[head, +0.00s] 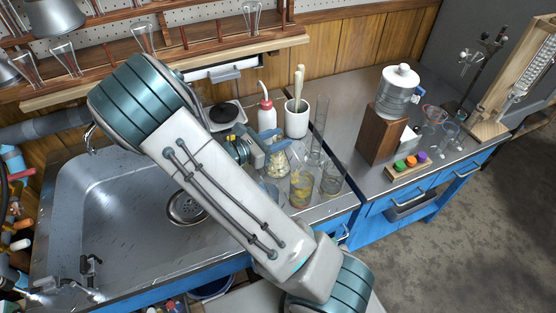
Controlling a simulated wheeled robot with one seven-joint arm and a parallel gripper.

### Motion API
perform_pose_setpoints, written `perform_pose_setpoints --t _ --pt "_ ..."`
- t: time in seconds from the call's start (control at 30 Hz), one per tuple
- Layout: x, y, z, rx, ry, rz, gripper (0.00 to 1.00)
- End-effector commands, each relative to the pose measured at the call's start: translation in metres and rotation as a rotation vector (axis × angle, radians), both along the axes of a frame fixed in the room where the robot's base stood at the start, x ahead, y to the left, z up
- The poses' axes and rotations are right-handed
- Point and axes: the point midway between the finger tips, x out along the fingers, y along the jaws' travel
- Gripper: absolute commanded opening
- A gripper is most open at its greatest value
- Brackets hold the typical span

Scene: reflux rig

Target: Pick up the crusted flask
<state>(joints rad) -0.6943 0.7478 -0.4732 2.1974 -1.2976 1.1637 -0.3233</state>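My arm crosses the middle of the view and hides part of the bench. My gripper (276,147) shows only in part behind the arm, over the bench right of the sink. Its fingertips are too small and covered to tell open from shut. A glass vessel with pale, crusty matter, perhaps the crusted flask (277,165), stands just below the gripper, partly hidden by the arm. I cannot tell whether they touch. Right of it stand a beaker with a yellow-brown deposit (302,187) and another stained beaker (332,181).
The steel sink (110,215) is at left. A wooden block (381,135) and coloured-stopper rack (408,167) stand on the right bench.

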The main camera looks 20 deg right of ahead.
Motion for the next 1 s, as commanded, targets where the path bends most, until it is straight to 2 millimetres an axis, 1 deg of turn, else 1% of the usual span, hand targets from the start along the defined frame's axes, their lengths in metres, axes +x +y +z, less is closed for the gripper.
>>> perform_pose_setpoints --t 0.03,0.07,0.1,0.13,0.4,0.53,0.67,0.9,1.0 --pt "0.000 0.000 0.000 0.000 0.000 0.000 0.22" --pt "0.000 0.000 0.000 0.000 0.000 0.000 0.14" --pt "0.000 0.000 0.000 0.000 0.000 0.000 0.02" --pt "0.000 0.000 0.000 0.000 0.000 0.000 0.00" --pt "0.000 0.000 0.001 0.000 -0.001 0.000 0.00" --pt "0.000 0.000 0.011 0.001 -0.004 -0.001 0.00" --pt "0.000 0.000 0.030 0.003 -0.006 0.000 0.00" --pt "0.000 0.000 0.072 0.002 -0.005 -0.001 0.00" --pt "0.000 0.000 0.086 0.002 -0.004 0.000 0.00"
